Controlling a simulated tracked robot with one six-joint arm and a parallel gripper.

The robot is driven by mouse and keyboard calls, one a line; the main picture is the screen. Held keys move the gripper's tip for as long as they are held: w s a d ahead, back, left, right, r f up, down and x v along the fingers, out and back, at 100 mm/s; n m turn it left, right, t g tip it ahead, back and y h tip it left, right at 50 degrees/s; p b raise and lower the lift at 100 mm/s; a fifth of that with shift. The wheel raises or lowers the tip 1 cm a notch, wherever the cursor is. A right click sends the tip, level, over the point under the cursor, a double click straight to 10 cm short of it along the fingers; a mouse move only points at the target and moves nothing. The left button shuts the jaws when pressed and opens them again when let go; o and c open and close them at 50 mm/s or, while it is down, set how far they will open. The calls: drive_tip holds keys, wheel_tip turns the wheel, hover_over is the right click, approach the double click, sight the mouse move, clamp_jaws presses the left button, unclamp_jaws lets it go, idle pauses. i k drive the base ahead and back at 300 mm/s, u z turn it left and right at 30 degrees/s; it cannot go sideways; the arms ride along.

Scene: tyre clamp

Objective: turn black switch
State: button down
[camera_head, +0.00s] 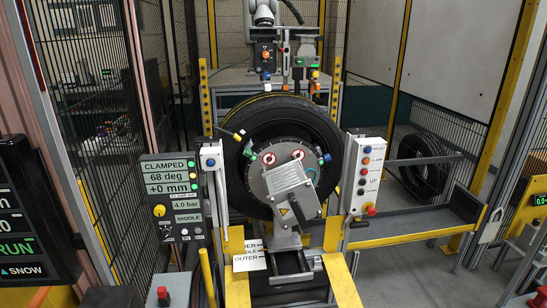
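A grey control panel (174,198) stands left of the tyre. Its display reads CLAMPED, 68 deg and +0 mm, with 4.0 bar and MIDDLE below. A yellow knob (159,210) sits on its left side. A black tyre (237,178) stands upright behind a grey clamp unit (290,190). My gripper is not in view.
A white button panel (367,175) stands right of the tyre, with a red knob (371,211) low on it. A red button box (163,296) is at the bottom left. Yellow posts and mesh fencing (85,110) enclose the cell. Another tyre (425,165) leans at the right.

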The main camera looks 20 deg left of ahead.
sight(166, 232)
drive_tip(key=u, duration=0.9)
drive_tip(key=i, duration=1)
drive_tip(key=z, duration=0.65)
drive_tip(key=k, duration=0.5)
drive_tip(key=u, duration=0.05)
